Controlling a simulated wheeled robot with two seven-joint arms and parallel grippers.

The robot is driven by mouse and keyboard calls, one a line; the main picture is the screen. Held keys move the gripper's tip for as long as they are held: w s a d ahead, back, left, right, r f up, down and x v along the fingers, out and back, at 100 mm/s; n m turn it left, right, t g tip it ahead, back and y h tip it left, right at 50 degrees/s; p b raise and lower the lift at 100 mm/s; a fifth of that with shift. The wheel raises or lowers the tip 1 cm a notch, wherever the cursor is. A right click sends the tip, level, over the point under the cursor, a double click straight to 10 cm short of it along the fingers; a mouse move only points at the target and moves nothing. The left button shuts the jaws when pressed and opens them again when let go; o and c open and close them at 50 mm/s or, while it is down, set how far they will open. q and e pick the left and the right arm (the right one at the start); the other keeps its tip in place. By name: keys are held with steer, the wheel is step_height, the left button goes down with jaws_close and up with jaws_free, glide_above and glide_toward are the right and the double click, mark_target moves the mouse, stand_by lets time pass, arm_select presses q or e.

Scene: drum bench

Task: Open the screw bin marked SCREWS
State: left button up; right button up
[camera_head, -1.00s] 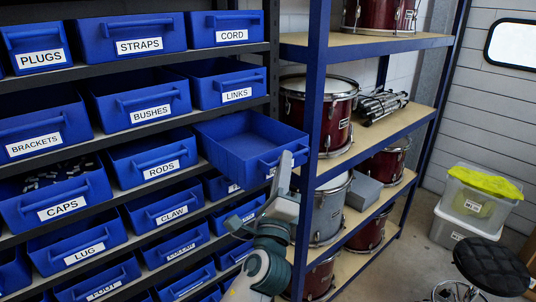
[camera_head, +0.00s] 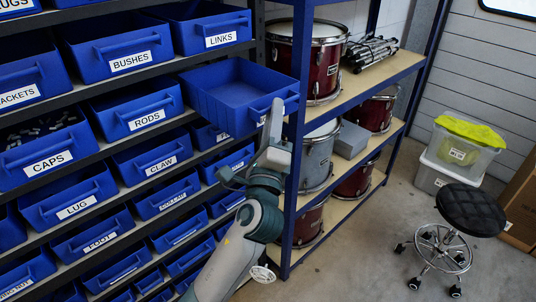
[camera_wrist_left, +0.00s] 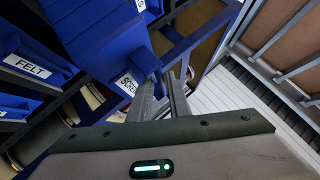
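A blue bin (camera_head: 232,98) is pulled out from the rack at the upper right, empty inside, in the head view. Its front label is mostly hidden there. In the left wrist view the bin (camera_wrist_left: 100,38) fills the upper left, and its partly covered white label (camera_wrist_left: 127,83) begins with "SC". Its handle (camera_wrist_left: 147,61) is just beyond my left fingertips. My left gripper (camera_head: 274,106) is at the handle; in the left wrist view its fingers (camera_wrist_left: 162,80) stand apart with a gap. I cannot tell whether they touch the handle. My right gripper is out of view.
More labelled blue bins, such as LINKS (camera_head: 205,27) and RODS (camera_head: 135,105), fill the rack. A drum shelf (camera_head: 400,66) stands close to the right of the bin. A black stool (camera_head: 470,208) and plastic boxes (camera_head: 460,150) stand farther right. Floor between is clear.

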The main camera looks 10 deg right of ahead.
arm_select(q)
steer(key=b+v, duration=0.5)
steer(key=v, duration=1.2)
steer(key=shift+w+f, duration=0.1)
steer(key=shift+w, duration=0.05)
